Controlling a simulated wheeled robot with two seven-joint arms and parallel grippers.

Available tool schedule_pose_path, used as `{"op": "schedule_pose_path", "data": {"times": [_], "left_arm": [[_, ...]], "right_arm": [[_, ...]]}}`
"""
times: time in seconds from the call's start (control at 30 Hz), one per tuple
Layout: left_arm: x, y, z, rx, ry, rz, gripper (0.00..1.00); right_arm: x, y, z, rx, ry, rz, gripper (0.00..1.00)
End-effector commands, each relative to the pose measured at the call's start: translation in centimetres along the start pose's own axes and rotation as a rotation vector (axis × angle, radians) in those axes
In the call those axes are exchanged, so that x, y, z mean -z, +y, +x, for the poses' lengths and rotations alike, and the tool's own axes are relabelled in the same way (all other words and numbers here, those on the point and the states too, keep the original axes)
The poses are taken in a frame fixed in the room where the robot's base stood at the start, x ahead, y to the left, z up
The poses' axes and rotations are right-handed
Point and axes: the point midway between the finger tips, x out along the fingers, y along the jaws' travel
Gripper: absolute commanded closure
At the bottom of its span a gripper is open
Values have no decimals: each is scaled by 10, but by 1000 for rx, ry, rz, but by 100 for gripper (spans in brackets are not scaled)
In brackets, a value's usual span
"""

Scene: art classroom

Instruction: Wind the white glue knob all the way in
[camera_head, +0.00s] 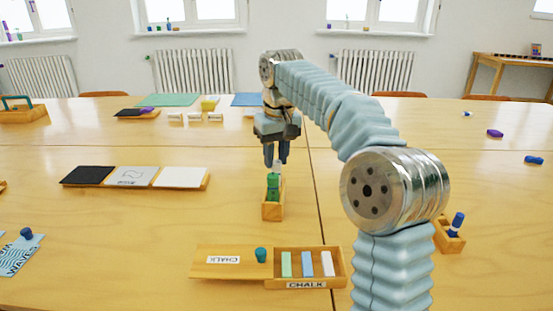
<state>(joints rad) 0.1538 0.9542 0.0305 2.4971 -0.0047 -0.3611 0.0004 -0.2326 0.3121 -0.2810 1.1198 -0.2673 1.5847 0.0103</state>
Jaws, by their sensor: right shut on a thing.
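A green glue stick (273,188) stands upright in a small wooden holder (272,212) near the middle of the table. My right gripper (276,163) points straight down over it, with its fingertips at the stick's top. It is shut on the white knob, which shows only as a small pale patch between and below the fingers. The fingers hide most of the knob, so how far it is wound cannot be told. My left gripper is not in view.
A chalk box (340,268) with its lid slid left lies in front. A panel row (150,177) lies left of the holder, and a wooden holder with a blue stick (457,224) stands right, beyond my arm. Table between is clear.

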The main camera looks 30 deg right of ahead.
Motion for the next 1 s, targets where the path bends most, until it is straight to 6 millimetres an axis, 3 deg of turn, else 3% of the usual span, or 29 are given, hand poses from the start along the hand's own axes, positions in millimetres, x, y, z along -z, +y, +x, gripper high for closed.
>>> {"op": "schedule_pose_path", "data": {"times": [0.2,0.5,0.53,0.6,0.9,1.0], "left_arm": [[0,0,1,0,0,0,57],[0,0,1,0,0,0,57],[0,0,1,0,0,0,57],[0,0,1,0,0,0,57],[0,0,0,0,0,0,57],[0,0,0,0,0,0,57]], "right_arm": [[0,1,0,46,0,-377,85],[0,0,0,55,-1,-457,85],[0,0,0,55,-1,-457,71],[0,0,0,55,-1,-456,60],[0,0,0,54,0,-454,14],[0,0,0,54,0,-454,4]]}}
